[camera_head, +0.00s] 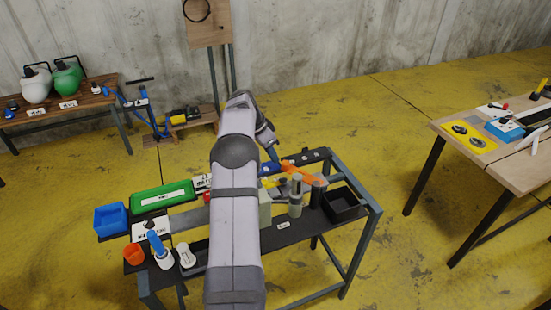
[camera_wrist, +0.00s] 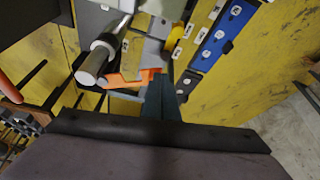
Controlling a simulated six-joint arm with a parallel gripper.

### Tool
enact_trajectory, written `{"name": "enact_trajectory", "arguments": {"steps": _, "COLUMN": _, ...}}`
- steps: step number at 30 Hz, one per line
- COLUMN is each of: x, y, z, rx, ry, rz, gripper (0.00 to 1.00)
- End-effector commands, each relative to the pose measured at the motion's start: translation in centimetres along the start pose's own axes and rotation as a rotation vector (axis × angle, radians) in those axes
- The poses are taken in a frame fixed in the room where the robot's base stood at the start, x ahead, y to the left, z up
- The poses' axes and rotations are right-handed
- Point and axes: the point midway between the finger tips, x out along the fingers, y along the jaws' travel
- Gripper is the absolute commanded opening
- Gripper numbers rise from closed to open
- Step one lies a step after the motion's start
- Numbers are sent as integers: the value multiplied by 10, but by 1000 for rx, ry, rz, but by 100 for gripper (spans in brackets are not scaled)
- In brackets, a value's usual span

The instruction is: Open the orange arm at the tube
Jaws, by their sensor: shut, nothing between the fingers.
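The orange arm (camera_head: 299,173) lies at the top of the grey tube (camera_head: 296,198) on the dark bench. In the wrist view the orange arm (camera_wrist: 128,80) reaches from beside the grey tube (camera_wrist: 93,66) toward my fingertips. My gripper (camera_head: 274,156) is shut and empty, pointing down just behind and left of the orange arm. In the wrist view its fingers (camera_wrist: 161,82) are together close to the orange arm's end; whether they touch it I cannot tell. My own arm hides the middle of the bench.
A black open box (camera_head: 344,205) and a short black cylinder (camera_head: 316,192) stand right of the tube. A blue strip (camera_wrist: 222,38) with labels lies behind. A green tray (camera_head: 162,197) and blue bin (camera_head: 110,219) are on the left. A wooden table (camera_head: 500,150) stands apart at right.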

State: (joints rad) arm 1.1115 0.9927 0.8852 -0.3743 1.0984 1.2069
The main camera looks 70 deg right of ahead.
Motion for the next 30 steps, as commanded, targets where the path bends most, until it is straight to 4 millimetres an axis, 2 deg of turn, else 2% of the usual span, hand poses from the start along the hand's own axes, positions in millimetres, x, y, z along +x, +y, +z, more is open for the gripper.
{"name": "enact_trajectory", "arguments": {"steps": 1, "x": -14, "y": -1, "z": -1, "rx": -1, "ry": 0, "rz": -1, "gripper": 0}}
{"name": "enact_trajectory", "arguments": {"steps": 3, "x": -25, "y": -1, "z": -1, "rx": -1, "ry": -1, "rz": 1, "gripper": 0}}
{"name": "enact_trajectory", "arguments": {"steps": 10, "x": -55, "y": -2, "z": 1, "rx": 0, "ry": -3, "rz": 2, "gripper": 0}}
{"name": "enact_trajectory", "arguments": {"steps": 15, "x": -63, "y": -2, "z": 2, "rx": 0, "ry": -4, "rz": 4, "gripper": 0}}
{"name": "enact_trajectory", "arguments": {"steps": 24, "x": -65, "y": -2, "z": 4, "rx": -4, "ry": -5, "rz": 3, "gripper": 0}}
{"name": "enact_trajectory", "arguments": {"steps": 28, "x": -75, "y": -9, "z": 24, "rx": -71, "ry": -18, "rz": -12, "gripper": 0}}
{"name": "enact_trajectory", "arguments": {"steps": 30, "x": -85, "y": -14, "z": 46, "rx": -143, "ry": -30, "rz": -27, "gripper": 0}}
